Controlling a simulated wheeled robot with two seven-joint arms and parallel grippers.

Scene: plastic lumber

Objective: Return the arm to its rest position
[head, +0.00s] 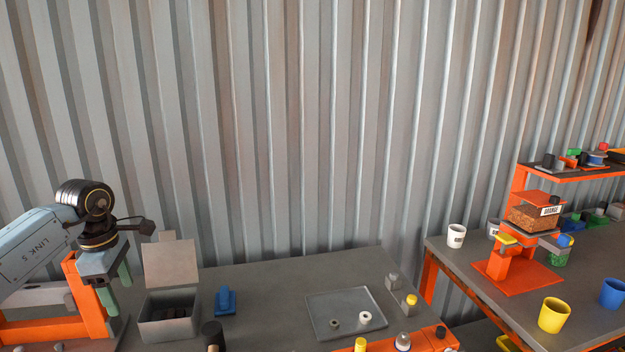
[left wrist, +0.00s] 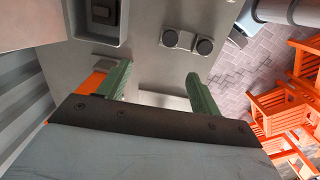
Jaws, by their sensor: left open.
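My left arm (head: 40,245) comes in from the left in the head view, above the left end of the grey table (head: 260,285). My left gripper (head: 117,285) points down with its green fingers apart and nothing between them. It hangs just left of a grey box with a raised lid (head: 170,262). In the left wrist view the gripper (left wrist: 155,85) also shows spread and empty above a grey surface. My right gripper is not in either view.
A blue piece (head: 225,301) and a shallow tray (head: 346,312) with two small rings are on the table. A black-topped cylinder (head: 212,334) stands at the front. A second bench at right holds a yellow cup (head: 553,315), a blue cup (head: 613,293) and an orange stand (head: 518,272).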

